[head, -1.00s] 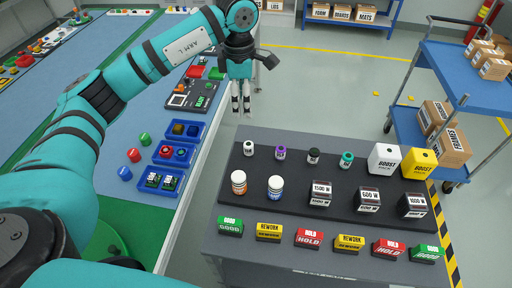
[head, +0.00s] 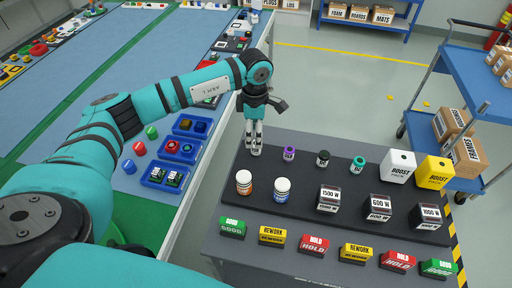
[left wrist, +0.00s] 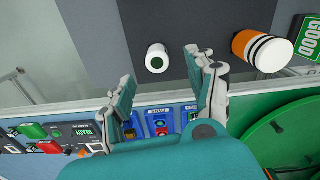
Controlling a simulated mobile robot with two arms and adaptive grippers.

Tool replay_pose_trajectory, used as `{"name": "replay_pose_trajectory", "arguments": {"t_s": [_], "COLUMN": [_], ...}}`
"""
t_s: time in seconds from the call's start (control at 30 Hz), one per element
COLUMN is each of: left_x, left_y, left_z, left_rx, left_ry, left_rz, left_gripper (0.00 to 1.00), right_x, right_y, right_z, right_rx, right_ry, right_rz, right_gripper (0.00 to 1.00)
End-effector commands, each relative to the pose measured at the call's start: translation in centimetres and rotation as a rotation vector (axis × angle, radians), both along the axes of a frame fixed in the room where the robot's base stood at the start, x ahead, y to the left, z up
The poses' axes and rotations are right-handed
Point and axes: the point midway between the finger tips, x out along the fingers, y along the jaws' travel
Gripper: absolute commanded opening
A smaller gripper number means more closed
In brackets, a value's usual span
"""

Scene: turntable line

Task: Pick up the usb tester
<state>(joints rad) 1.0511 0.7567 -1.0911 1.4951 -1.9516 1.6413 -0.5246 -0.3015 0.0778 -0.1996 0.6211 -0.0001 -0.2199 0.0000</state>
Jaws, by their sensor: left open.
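No readable label says "usb tester", so I cannot tell for sure which thing it is. A small white cylinder with a dark green centre (left wrist: 157,60) stands on the dark mat (left wrist: 140,18) and shows between the finger ends in the left wrist view. In the head view my left gripper (head: 256,151) hides its place at the left end of the back row. My left gripper points down there, open and empty. Purple (head: 289,153), black (head: 323,158) and teal-capped (head: 357,165) small cylinders stand to its right. My right gripper is not in view.
An orange-banded bottle (head: 244,183) and a blue-banded bottle (head: 282,190) stand in front, beside boxes marked in watts (head: 328,199). White (head: 399,167) and yellow (head: 434,172) boost packs are at right. Blue bins (head: 178,151) lie on the line at left.

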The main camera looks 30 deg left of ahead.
Motion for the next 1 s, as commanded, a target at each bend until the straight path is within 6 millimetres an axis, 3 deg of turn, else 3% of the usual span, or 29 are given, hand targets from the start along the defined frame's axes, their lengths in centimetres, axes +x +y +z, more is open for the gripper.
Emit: {"name": "replay_pose_trajectory", "arguments": {"t_s": [0.27, 0.43, 0.6, 0.87, 1.0], "left_x": [0.1, 0.2, 0.3, 0.4, 0.4], "left_y": [-0.1, -0.1, -0.1, -0.1, -0.1], "left_z": [-2.1, -4.4, -6.6, -7.1, -7.0], "left_rx": [-0.001, -0.001, -0.002, -0.002, -0.001], "left_ry": [0.001, 0.006, 0.001, -0.002, -0.002], "left_rz": [-0.001, 0.000, 0.000, -0.001, -0.001], "left_gripper": [0.57, 0.57, 0.57, 0.57, 0.40], "right_x": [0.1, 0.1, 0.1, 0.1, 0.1], "right_y": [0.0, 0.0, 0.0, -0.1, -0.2], "right_z": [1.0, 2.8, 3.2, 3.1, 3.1], "right_rx": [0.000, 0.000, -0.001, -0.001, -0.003], "right_ry": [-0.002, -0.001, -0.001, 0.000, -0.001], "right_rz": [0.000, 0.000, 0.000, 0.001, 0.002], "right_gripper": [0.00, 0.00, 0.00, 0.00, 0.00]}}
